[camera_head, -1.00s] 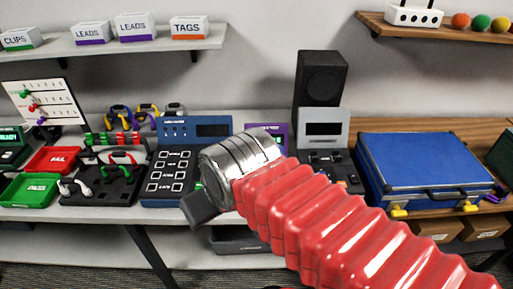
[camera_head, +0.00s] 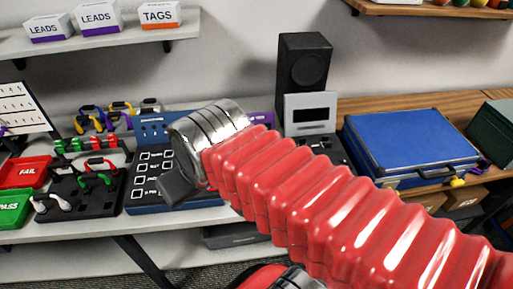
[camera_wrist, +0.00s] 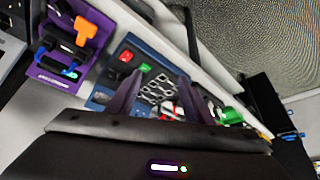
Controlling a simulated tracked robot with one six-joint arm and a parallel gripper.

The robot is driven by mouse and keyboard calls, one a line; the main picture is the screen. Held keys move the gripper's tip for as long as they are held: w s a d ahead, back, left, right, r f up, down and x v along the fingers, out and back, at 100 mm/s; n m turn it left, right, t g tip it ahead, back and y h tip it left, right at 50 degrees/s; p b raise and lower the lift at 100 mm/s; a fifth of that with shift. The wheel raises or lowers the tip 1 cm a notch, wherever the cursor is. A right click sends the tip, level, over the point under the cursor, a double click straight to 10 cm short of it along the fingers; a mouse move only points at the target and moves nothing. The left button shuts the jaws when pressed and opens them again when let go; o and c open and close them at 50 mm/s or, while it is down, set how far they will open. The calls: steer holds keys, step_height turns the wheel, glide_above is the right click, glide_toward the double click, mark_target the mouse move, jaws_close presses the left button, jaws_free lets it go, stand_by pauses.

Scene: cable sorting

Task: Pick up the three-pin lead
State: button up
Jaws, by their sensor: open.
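I cannot tell which of the leads is the three-pin one. A black rack (camera_head: 100,205) at the left of the head view holds looped leads: a white one (camera_head: 50,200), a green one (camera_head: 92,179) and a red one (camera_head: 99,161). Purple, yellow and grey loops (camera_head: 121,106) hang behind it. My gripper (camera_head: 178,190) is in front of the blue tester (camera_head: 135,185), right of the rack; its fingers are mostly hidden by the wrist. In the wrist view my gripper (camera_wrist: 160,98) has its two fingers apart, with nothing held between them, and the tester's keys beyond.
A purple holder (camera_wrist: 62,72) with an orange plug (camera_wrist: 86,31) and dark connectors is at upper left in the wrist view. Red FAIL (camera_head: 22,172) and green PASS (camera_head: 12,208) trays lie left of the rack. A blue case (camera_head: 410,145) and a speaker (camera_head: 303,72) stand right.

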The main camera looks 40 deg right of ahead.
steer(key=o, duration=1)
steer(key=w+d+r+m, duration=0.1)
steer(key=w+d, duration=0.1)
steer(key=d, duration=0.2)
steer(key=w+d+r+m+g, duration=0.1)
steer(key=w+d, duration=0.1)
steer(key=d, duration=0.2)
steer(key=w+d+r+m+g+h, duration=0.1)
steer(key=w+d+m, duration=0.1)
steer(key=d, duration=0.3)
steer(key=shift+w+d+r, duration=0.1)
steer(key=shift+w+r, duration=0.05)
steer(key=shift+r, duration=0.2)
steer(key=d+m, duration=0.1)
steer(key=d, duration=0.3)
steer(key=w+d+m+g, duration=0.1)
steer(key=d, duration=0.3)
steer(key=d+g, duration=0.1)
steer(key=d, duration=0.3)
steer(key=shift+w+d+m, duration=0.15)
steer(key=shift+d+m, duration=0.1)
steer(key=shift+m, duration=0.15)
steer(key=f, duration=0.5)
steer(key=w+f, duration=0.1)
steer(key=f, duration=0.2)
steer(key=shift+w+d+f, duration=0.1)
steer(key=shift+d+f, duration=0.1)
steer(key=shift+d, duration=0.15)
steer(key=shift+f, duration=0.1)
